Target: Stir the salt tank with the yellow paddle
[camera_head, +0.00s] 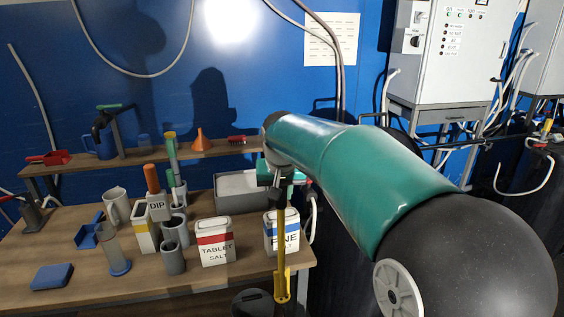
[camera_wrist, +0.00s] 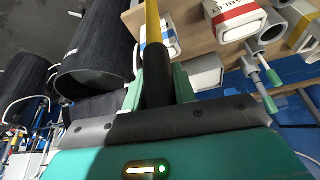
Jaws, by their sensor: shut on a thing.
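The yellow paddle (camera_head: 281,240) hangs nearly upright below my gripper (camera_head: 280,180), in front of the bench's right end. In the wrist view my gripper (camera_wrist: 158,88) is shut on the paddle's black grip (camera_wrist: 156,68), with the yellow shaft (camera_wrist: 152,20) running on beyond it. A dark round vessel (camera_head: 250,304), which may be the salt tank, is cut off by the lower edge of the head view. The paddle's lower end is beside or over its right side; I cannot tell whether it is inside.
The wooden bench (camera_head: 195,278) holds a TABLET SALT box (camera_head: 216,252), a FINE SALT box (camera_head: 271,238) close behind the paddle, a grey bin (camera_head: 243,204), and several cups and holders. A grey cabinet (camera_head: 452,60) stands at right with cables. Dark cylinders (camera_wrist: 95,65) fill the wrist view's left.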

